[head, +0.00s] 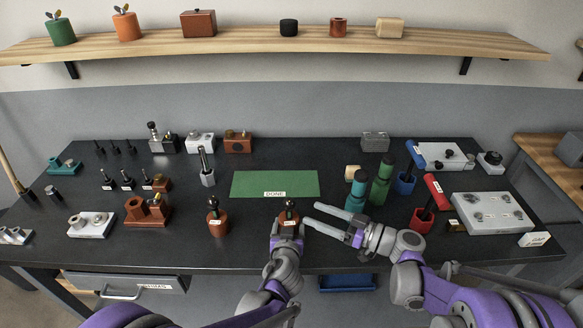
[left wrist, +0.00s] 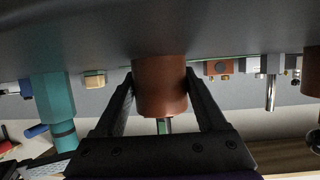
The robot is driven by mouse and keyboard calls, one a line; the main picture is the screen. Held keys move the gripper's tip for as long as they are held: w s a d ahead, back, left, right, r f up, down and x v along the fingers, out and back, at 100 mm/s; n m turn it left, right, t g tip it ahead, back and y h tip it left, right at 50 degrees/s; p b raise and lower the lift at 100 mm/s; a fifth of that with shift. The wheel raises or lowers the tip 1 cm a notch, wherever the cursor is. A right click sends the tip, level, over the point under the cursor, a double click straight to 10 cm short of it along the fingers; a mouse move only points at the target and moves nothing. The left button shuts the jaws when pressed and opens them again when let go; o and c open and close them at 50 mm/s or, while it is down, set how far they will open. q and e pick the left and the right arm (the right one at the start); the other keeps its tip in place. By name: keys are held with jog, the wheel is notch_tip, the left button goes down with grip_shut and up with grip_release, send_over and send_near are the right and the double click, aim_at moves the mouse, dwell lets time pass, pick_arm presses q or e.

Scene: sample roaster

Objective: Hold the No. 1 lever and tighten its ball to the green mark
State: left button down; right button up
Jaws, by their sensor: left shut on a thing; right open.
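A copper-brown lever base (head: 289,218) stands upright on the dark table near its front edge, with a dark ball on top. Its label is too small to read. My left gripper (left wrist: 160,80) is shut around this round brown base; one finger lies on each side in the left wrist view. A thin stem (left wrist: 164,126) shows past the base there, with a trace of green beside it. I cannot tell the ball's place against the mark. My right gripper (head: 313,214) is open and empty, its fingertips pointing left, just right of the lever.
A similar brown lever (head: 217,220) stands to the left. The green DONE mat (head: 274,184) lies bare behind. Teal (head: 356,192) and green (head: 381,184) bottle-like things stand close behind my right gripper. A red-handled tool stand (head: 421,219) is farther right.

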dwell(0.3)
pick_arm(q)
grip_release()
jog(key=v, duration=1.2)
jog(key=s+a+n+g+y+p, duration=0.1)
jog(key=s+a+g+y+p, duration=0.25)
jog(key=a, duration=0.95)
pick_arm(e)
jog(key=s+a+f+m+g+h+b, duration=0.2)
jog(key=s+m+g+h, duration=0.15)
jog(key=s+h, duration=0.55)
pick_arm(q)
jog(key=s+a+g+h+p, duration=0.1)
jog(key=s+a+g, duration=0.1)
jog(key=s, duration=0.5)
jog(key=s+a+g+h, duration=0.1)
jog(key=s+g, duration=0.1)
jog(key=s, duration=0.5)
jog(key=shift+s+a+p, duration=0.2)
jog(key=shift+a+p, duration=0.2)
pick_arm(e)
jog(key=s+d+f+m+h, duration=0.2)
jog(key=s+d+m+h, duration=0.4)
jog(key=s+d, duration=0.6)
jog(key=s, duration=0.3)
jog(key=shift+s+h, duration=0.4)
